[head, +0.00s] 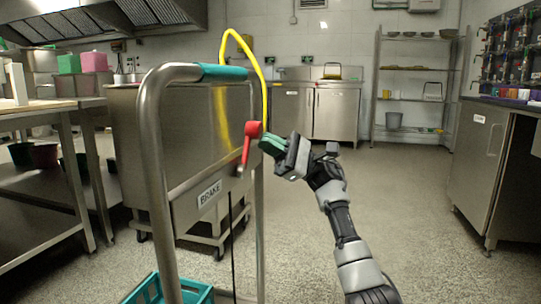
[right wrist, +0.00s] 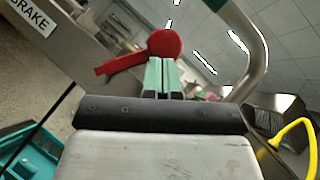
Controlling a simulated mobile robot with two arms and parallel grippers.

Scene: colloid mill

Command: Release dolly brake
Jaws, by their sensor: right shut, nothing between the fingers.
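The dolly (head: 152,130) is a steel tube frame with a teal grip on its top bar. A plate labelled BRAKE (head: 209,194) is on its crossbar; the label also shows in the right wrist view (right wrist: 33,17). The red brake lever (head: 247,150) has a round hub at its top and its arm hangs down, slightly tilted. My right gripper (head: 268,143) is shut and empty, its green fingertips just right of the lever hub. In the right wrist view the fingertips (right wrist: 160,74) reach up to the red hub (right wrist: 165,43); I cannot tell whether they touch. My left gripper is out of view.
A yellow hose (head: 266,88) arches behind the dolly. A teal crate (head: 197,292) sits low on the dolly, and a black cable (head: 231,240) hangs below the lever. Steel tables stand left, a cabinet (head: 480,165) right. The floor between is clear.

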